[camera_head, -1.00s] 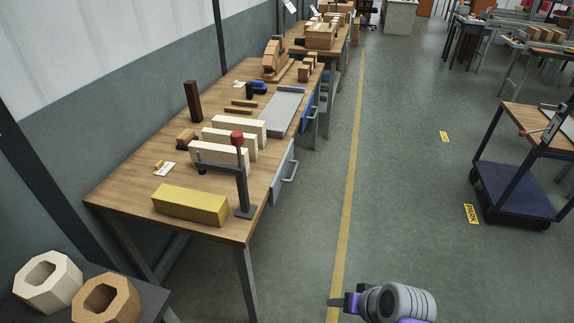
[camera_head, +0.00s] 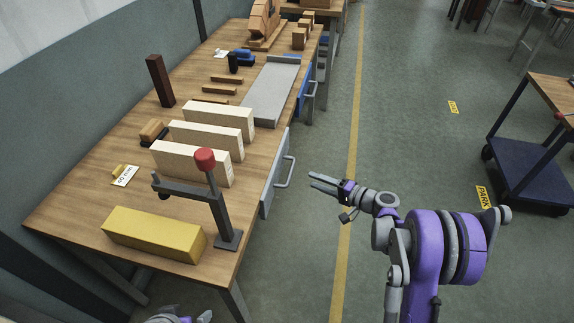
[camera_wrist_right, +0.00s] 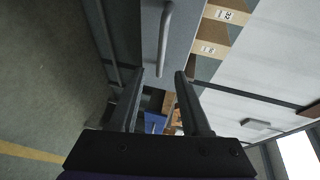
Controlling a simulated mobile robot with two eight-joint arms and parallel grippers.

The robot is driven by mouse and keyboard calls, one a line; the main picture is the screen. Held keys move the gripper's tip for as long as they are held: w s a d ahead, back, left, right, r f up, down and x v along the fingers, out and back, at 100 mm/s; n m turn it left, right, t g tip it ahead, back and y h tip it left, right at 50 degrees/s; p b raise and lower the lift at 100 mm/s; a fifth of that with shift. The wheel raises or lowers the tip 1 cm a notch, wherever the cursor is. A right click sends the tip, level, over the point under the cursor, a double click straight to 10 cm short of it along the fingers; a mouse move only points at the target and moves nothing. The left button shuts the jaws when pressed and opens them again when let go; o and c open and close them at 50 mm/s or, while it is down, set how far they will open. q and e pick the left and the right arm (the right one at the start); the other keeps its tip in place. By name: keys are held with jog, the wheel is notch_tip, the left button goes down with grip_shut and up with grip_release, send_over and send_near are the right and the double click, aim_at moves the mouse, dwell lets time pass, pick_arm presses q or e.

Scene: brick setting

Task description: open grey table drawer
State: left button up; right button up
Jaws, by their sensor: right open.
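The grey drawer (camera_head: 268,187) is under the right edge of the wooden table and looks shut. Its grey bar handle (camera_head: 289,170) sticks out toward the aisle. The handle also shows in the right wrist view (camera_wrist_right: 165,38), just beyond the fingertips and roughly in line with the gap between them. My right gripper (camera_head: 312,181) is open and empty, a short way right of the handle and apart from it. A small part of my left arm shows at the bottom edge, with its gripper out of view.
The table (camera_head: 75,205) holds a yellow block (camera_head: 150,235), a clamp with a red knob (camera_head: 205,160), white blocks (camera_head: 205,138) and a grey plate (camera_head: 270,95). A blue drawer (camera_head: 303,88) is farther along. The aisle floor is clear; a blue cart (camera_head: 530,165) stands right.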

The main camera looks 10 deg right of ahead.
aim_at(291, 171)
jog(key=x, duration=1)
jog(key=shift+a, duration=0.25)
grip_shut()
dwell(1.0)
